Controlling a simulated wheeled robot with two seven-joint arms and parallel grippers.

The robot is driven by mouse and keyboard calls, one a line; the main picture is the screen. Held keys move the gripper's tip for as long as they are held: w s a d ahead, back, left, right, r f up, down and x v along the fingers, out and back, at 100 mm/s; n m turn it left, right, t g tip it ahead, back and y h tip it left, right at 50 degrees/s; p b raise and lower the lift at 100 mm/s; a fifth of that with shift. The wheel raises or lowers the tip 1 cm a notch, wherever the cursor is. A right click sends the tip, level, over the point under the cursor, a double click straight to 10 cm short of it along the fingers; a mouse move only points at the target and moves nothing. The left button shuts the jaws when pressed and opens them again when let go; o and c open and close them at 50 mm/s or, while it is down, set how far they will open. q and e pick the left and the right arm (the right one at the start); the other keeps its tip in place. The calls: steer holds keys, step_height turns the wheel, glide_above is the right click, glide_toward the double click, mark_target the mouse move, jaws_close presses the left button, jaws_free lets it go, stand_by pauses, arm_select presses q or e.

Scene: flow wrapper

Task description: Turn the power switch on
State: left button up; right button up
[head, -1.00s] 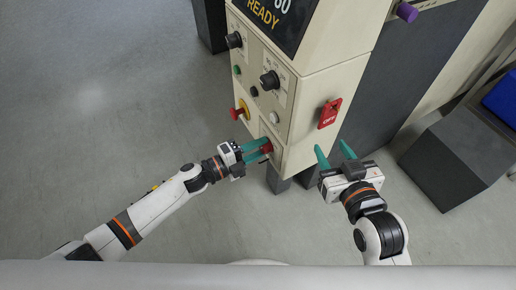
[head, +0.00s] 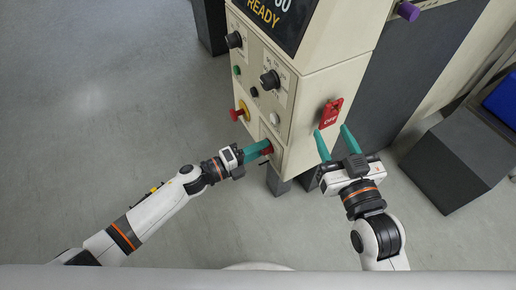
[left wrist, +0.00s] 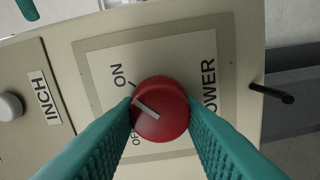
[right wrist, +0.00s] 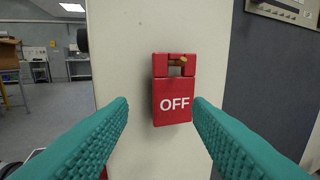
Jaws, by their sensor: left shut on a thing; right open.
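The power switch is a red round knob with a white pointer bar, on a plate marked POWER, ON and OFF, in the left wrist view (left wrist: 160,108). Its bar points up and left, between the ON and OFF words. My left gripper (head: 266,149) is shut on the knob, one finger on each side; its fingers hide part of the OFF word. A red block marked OFF (right wrist: 173,102) sits on the cabinet's side face, with a brass-coloured piece in its top slot; the head view also shows it (head: 331,113). My right gripper (head: 332,143) is open and empty in front of it.
A white INCH button (left wrist: 10,107) is beside the power plate. A dark box (head: 455,165) stands at the right. Floor at left is clear.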

arm_select(q)
steer(key=o, duration=1)
steer(key=p+v, duration=0.1)
steer(key=v, duration=1.1)
steer(key=shift+p, duration=0.4)
arm_select(e)
step_height(320, 180, down, 6)
steer(key=s+d+g+h, duration=0.1)
steer(key=s+g, duration=0.1)
steer(key=g, duration=0.2)
steer(key=shift+d+f+g, duration=0.15)
steer(key=shift+d+g, duration=0.15)
steer(key=shift+d, duration=0.05)
steer(key=shift+s, duration=0.1)
